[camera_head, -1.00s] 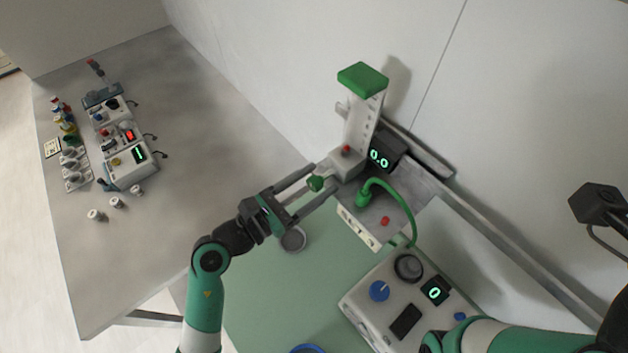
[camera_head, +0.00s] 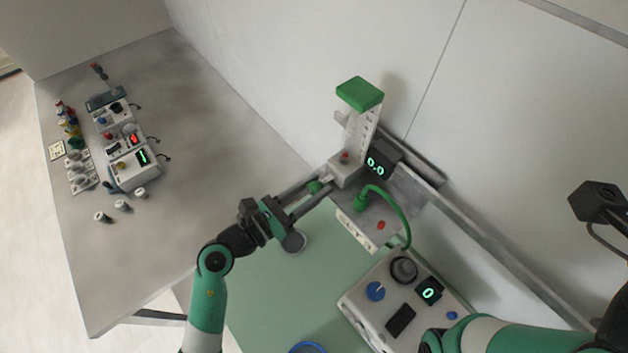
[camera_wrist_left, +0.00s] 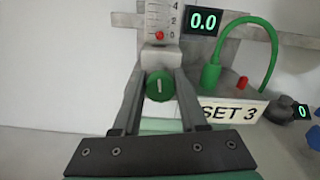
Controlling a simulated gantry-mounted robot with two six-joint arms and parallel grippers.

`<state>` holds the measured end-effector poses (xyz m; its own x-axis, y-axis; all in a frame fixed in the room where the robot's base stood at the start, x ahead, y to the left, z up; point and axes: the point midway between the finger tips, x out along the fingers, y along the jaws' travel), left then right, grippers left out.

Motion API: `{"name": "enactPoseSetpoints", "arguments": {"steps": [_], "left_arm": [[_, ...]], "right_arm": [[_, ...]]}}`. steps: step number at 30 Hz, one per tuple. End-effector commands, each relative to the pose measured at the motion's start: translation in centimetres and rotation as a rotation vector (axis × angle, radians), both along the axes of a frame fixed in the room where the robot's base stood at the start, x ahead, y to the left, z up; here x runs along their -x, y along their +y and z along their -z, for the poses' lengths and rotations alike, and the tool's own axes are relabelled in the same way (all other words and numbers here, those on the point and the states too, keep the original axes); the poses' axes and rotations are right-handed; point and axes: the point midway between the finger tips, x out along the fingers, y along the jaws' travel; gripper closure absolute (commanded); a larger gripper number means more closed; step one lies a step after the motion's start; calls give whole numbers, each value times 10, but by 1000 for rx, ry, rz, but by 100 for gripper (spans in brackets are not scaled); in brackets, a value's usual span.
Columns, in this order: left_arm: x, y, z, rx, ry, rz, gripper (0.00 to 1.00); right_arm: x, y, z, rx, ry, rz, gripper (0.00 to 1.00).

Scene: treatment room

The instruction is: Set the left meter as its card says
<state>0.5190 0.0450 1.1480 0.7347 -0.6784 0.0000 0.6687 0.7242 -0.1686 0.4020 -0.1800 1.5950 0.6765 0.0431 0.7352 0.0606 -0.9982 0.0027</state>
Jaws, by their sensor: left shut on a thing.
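The left meter (camera_head: 358,135) is an upright white scaled tube with a green cap, mounted on a wall rail. Its red float sits low, and the dark display (camera_head: 377,164) beside it reads 0.0. In the left wrist view, the card (camera_wrist_left: 233,111) reads SET 3, and the green knob (camera_wrist_left: 160,86) is between my fingers with its white mark about upright. My left gripper (camera_head: 318,188) is shut on this knob at the meter's base. The right gripper is out of view; part of my right arm shows at lower right.
A green hose (camera_head: 391,200) arcs beside the meter near a red button (camera_head: 381,225). A white box (camera_head: 366,314) with a blue knob and a display reading 0 stands at lower right. Several devices and small bottles stand on the grey table (camera_head: 215,130) at left.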

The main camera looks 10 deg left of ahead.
Motion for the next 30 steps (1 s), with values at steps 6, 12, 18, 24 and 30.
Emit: {"name": "enactPoseSetpoints", "arguments": {"steps": [6,12,18,24,30], "left_arm": [[0,1,-6,121,115,-1,100],[-1,1,-4,224,207,0,100],[-1,1,-2,294,271,-1,100],[-1,1,-1,328,300,0,100],[-1,1,0,334,306,0,100]], "right_arm": [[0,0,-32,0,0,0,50],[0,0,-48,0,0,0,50],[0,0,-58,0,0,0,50],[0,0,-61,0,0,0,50],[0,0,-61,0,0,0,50]]}}
